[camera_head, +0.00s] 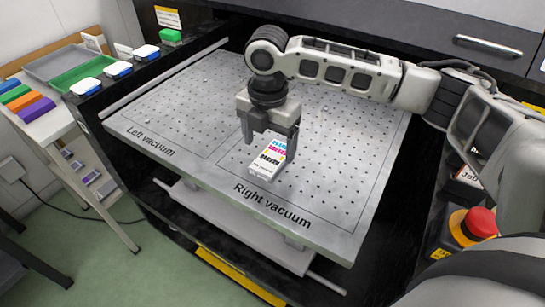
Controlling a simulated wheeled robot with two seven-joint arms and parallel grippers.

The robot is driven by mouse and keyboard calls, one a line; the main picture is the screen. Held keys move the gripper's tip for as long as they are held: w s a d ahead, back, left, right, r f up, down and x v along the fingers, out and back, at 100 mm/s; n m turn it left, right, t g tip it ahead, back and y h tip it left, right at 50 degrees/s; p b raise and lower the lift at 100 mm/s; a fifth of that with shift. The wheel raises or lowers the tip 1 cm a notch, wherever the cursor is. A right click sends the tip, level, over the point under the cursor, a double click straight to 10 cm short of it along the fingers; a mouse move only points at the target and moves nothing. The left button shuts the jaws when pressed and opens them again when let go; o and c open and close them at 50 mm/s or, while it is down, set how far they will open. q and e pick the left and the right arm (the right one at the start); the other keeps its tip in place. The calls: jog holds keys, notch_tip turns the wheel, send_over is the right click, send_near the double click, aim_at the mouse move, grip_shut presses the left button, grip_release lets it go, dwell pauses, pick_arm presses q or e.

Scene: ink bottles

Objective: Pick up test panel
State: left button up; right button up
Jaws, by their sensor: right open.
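The test panel (268,161) is a small white block with coloured print marks in cyan, magenta, yellow and black on top. It lies on the right vacuum area of the grey perforated table (340,165). My right gripper (268,144) points down over the panel's far part, its arm coming in from the right. Its jaws are open, with a finger on each side of the panel's far end. The picture does not show clearly whether the fingers touch it. My left gripper is not in view.
A red emergency stop button (480,222) sits at the lower right. A side shelf holds coloured blocks (35,108). The left vacuum area is clear.

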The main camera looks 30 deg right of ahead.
aim_at(271, 159)
jog(key=f, duration=0.3)
jog(key=shift+d+f, duration=0.2)
jog(key=shift+s, duration=0.1)
jog(key=shift+c, duration=0.3)
jog(key=c, duration=1.1)
jog(key=shift+r, duration=0.1)
